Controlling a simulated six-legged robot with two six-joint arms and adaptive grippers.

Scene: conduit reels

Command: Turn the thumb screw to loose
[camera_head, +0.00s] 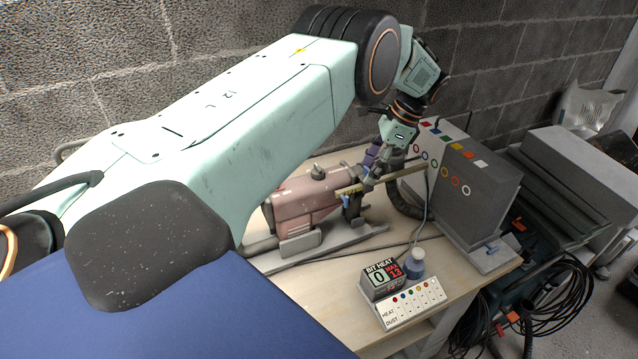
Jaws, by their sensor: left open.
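My left arm reaches across from the left, and my left gripper (368,183) is at the front end of a pink machine (298,204) on the workbench (335,290). The gripper is open and points down and to the left. A yellowish bar (404,172) runs behind or beside its fingers. A small dark knob (318,172) stands on top of the pink machine, left of the gripper. I cannot tell for sure which part is the thumb screw, or whether the fingers touch anything. My right gripper is not in view.
A grey box (485,195) with coloured marks stands on the right of the bench. Cables (572,295) hang past the right edge. A block wall (220,45) is behind.

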